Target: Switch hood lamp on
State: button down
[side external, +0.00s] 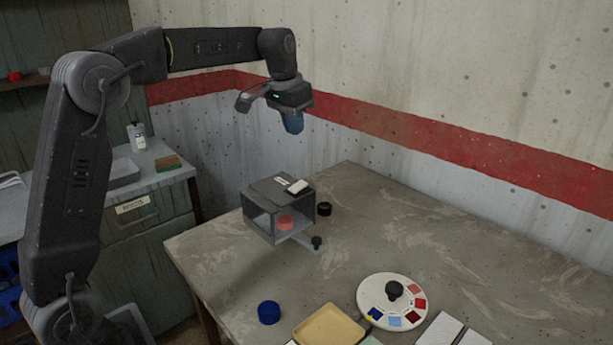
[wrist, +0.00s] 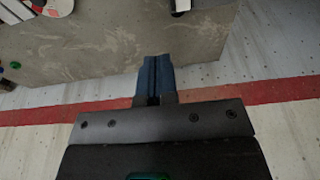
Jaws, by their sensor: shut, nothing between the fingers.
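The hood is a small dark grey box (side external: 262,226) on the table, with open sides and a red round piece (side external: 285,222) inside it. On its top lie a raised white switch-like piece (side external: 297,186) and a small pale label (side external: 280,180); I cannot tell whether the lamp is lit. My gripper (side external: 293,124) is above the hood, apart from it. Its blue fingers are shut and empty; they also show together in the wrist view (wrist: 153,72). In the wrist view, a dark and white thing is cut off at the top edge, and I cannot tell what it is.
A black knob (side external: 317,242) is at the hood's front and a black round piece (side external: 324,209) behind it. A blue cap (side external: 268,312), a yellow tray (side external: 330,326) and a white colour dial (side external: 368,292) are nearer. The wall (side external: 450,90) rises behind the table.

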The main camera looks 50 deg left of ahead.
send_over(304, 185)
jog(key=s, duration=0.2)
jog(key=f, duration=0.2)
jog(key=shift+w+f+g, duration=0.2)
jog(key=shift+f+g, duration=0.1)
jog(key=shift+f, duration=0.1)
jog(key=f, duration=0.4)
jog(key=w+f, duration=0.1)
jog(key=f, duration=0.4)
jog(key=w+f, duration=0.1)
jog(key=f, duration=0.3)
jog(key=shift+w+f, duration=0.2)
jog(key=shift+f, duration=0.2)
jog(key=shift+w+f, duration=0.1)
jog(key=shift+f, duration=0.2)
jog(key=shift+s+r, duration=0.4)
jog(key=shift+s, duration=0.3)
